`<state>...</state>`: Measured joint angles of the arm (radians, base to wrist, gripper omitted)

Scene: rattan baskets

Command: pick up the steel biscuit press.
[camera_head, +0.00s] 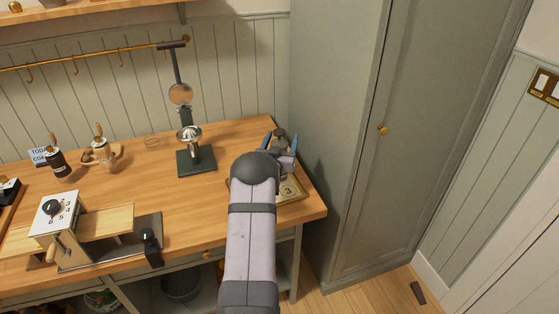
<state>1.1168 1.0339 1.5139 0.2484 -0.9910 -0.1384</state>
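My gripper (280,141) is at the right end of the wooden worktop, over a tray (297,198) with a round "3" marking. Its two blue fingers stand wide apart. A small dark-topped, greyish object (279,133) shows between or just behind them; it may be the steel biscuit press, but my arm and gripper hide its lower part. I cannot tell whether the fingers touch it.
A tall green cabinet (345,150) rises close on the right.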

